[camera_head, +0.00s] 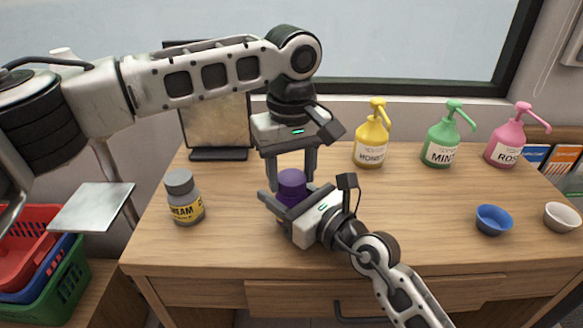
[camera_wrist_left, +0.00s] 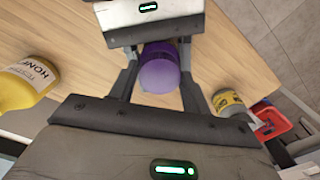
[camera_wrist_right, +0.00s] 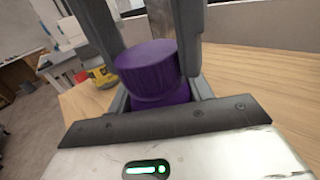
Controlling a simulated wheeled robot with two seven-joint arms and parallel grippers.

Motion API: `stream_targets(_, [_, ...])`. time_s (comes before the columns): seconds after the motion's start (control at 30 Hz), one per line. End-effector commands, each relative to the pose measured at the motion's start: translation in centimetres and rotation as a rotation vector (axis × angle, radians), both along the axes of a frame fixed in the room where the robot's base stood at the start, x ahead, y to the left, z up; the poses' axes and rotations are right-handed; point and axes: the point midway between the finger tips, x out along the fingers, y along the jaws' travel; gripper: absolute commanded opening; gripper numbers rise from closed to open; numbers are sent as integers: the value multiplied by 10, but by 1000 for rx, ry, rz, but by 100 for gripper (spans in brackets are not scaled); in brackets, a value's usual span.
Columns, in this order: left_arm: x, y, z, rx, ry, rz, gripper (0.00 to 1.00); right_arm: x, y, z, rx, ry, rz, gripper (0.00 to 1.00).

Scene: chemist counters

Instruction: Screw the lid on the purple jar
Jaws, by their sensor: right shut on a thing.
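The purple jar stands upright on the wooden counter, mostly hidden in the head view by my right gripper (camera_head: 273,211). Its body shows below the lid in the right wrist view (camera_wrist_right: 160,99). The purple lid (camera_head: 292,183) sits on top of the jar; whether it is threaded tight I cannot tell. It also shows in the left wrist view (camera_wrist_left: 159,72) and the right wrist view (camera_wrist_right: 146,62). My right gripper is shut on the jar body from the side. My left gripper (camera_head: 290,178) points down from above, open, with its fingers on either side of the lid.
A grey-lidded cream jar (camera_head: 185,198) stands at the left. Yellow (camera_head: 371,140), green (camera_head: 441,142) and pink (camera_head: 505,147) pump bottles stand at the back right. A blue bowl (camera_head: 494,220) and a white bowl (camera_head: 561,217) are at the right.

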Motion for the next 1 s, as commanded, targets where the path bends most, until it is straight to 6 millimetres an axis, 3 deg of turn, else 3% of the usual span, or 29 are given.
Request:
stream_targets(0.03, [0,0,0,0,0,0,33,0,0,-1,-1,1,0,0])
stream_targets(0.1, [0,0,0,0,0,0,16,0,0,-1,-1,1,0,0])
stream_targets(0.23, [0,0,0,0,1,-16,16,0,0,-1,-1,1,0,0])
stream_targets(0.33, [-1,0,-1,-1,3,-120,16,0,0,-1,-1,1,0,0])
stream_targets(0.73, [0,0,-1,-2,0,-993,16,0,0,-1,-1,1,0,0])
stream_targets(1.0, [0,0,-1,2,1,-1138,16,0,0,-1,-1,1,0,0])
